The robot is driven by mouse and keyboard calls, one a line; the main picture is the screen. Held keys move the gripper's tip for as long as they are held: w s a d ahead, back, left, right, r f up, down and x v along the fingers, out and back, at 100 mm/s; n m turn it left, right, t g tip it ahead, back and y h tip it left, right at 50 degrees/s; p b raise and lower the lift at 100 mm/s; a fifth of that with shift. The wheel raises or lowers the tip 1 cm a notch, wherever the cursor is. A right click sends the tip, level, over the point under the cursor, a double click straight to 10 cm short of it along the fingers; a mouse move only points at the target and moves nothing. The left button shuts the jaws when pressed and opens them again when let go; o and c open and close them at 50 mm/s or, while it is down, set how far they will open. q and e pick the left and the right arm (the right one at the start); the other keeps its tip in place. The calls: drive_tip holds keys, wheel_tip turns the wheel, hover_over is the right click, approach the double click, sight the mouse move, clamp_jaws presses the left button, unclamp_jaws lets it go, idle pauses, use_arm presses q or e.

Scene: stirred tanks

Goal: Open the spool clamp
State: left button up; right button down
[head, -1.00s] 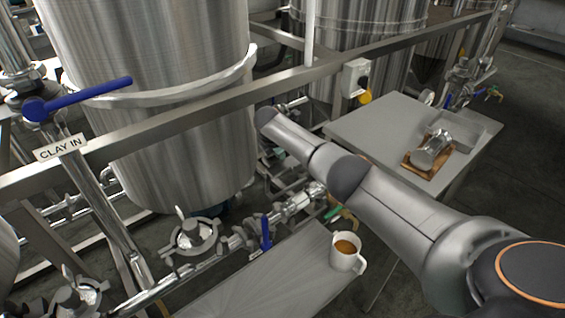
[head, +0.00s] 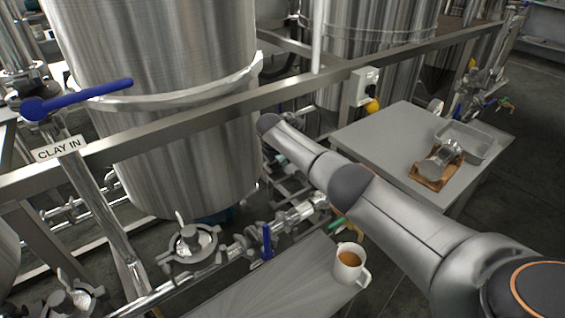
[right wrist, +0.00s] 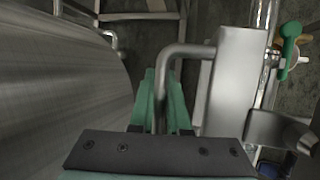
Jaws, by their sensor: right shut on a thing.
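My right gripper (right wrist: 161,82) shows green fingers in the right wrist view, closed around a bent grey metal rod (right wrist: 185,51). The rod runs to a pale metal block (right wrist: 236,80) on the right. In the head view my right arm reaches in from the right, and its hand is mostly hidden beside the large tank. A round metal clamp fitting (head: 188,243) with an upright handle sits on the low piping. I cannot tell which fitting is the spool clamp. My left gripper is out of view.
A steel tank (head: 165,150) stands behind a long rail (head: 220,113). A blue-handled valve (head: 266,240) is on the piping. A mug (head: 349,263) stands on the near bench (head: 270,290). A side table (head: 385,135) holds a tray and a metal part on a wooden board.

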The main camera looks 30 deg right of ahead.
drive_tip(key=shift+s+f, duration=0.45)
drive_tip(key=shift+f, duration=0.2)
drive_tip(key=c, duration=1.1)
unclamp_jaws()
drive_tip(key=shift+o, duration=1)
drive_tip(key=shift+w, duration=0.1)
drive_tip(key=shift+r, duration=0.15)
drive_tip(key=shift+w, duration=0.1)
drive_tip(key=shift+r, duration=0.15)
